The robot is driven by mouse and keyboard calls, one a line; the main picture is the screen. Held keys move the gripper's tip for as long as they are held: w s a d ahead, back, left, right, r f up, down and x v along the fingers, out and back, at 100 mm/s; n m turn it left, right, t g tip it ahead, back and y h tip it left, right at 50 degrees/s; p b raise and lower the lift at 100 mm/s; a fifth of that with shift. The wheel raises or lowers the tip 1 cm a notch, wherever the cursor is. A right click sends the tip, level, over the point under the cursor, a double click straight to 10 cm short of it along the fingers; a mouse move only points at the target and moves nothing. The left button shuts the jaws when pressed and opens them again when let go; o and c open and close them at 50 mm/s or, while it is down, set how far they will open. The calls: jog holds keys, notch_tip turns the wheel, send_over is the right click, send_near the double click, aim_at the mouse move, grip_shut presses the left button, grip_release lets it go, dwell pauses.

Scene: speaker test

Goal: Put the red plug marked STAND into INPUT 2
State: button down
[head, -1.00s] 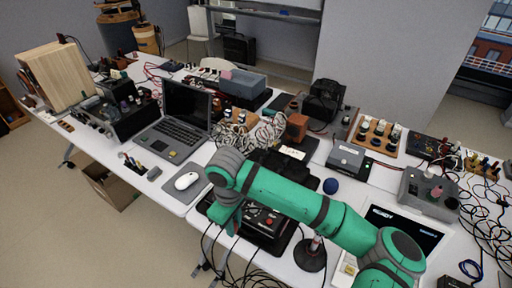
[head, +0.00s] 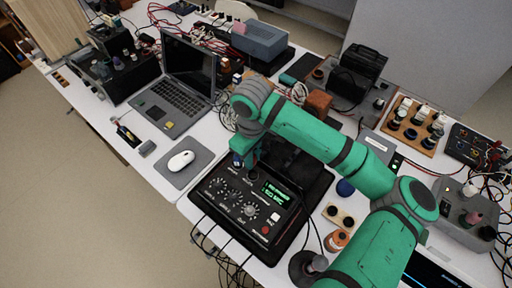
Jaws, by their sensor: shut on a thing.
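A black unit (head: 222,207) with knobs, two lit green displays and a red button stands near the table's front edge in the head view. My gripper (head: 238,161) points down at the unit's back left edge. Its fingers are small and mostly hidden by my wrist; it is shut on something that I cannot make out. I cannot tell whether it touches the unit. I cannot make out a red plug marked STAND or the label INPUT 2. Dark cables hang from the unit's front edge.
A white mouse (head: 180,160) on a grey pad and an open laptop (head: 175,98) are to the left. An orange round piece (head: 337,240), a wooden block with two dark knobs (head: 340,217) and a dark blue ball (head: 345,188) lie right of the unit.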

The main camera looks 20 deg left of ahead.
jog(key=shift+f, duration=3.1)
jog(key=shift+w, duration=0.1)
jog(key=shift+s+d, duration=0.2)
jog(key=shift+f, duration=0.3)
jog(key=c, duration=1.5)
grip_release()
jog(key=shift+c, duration=0.2)
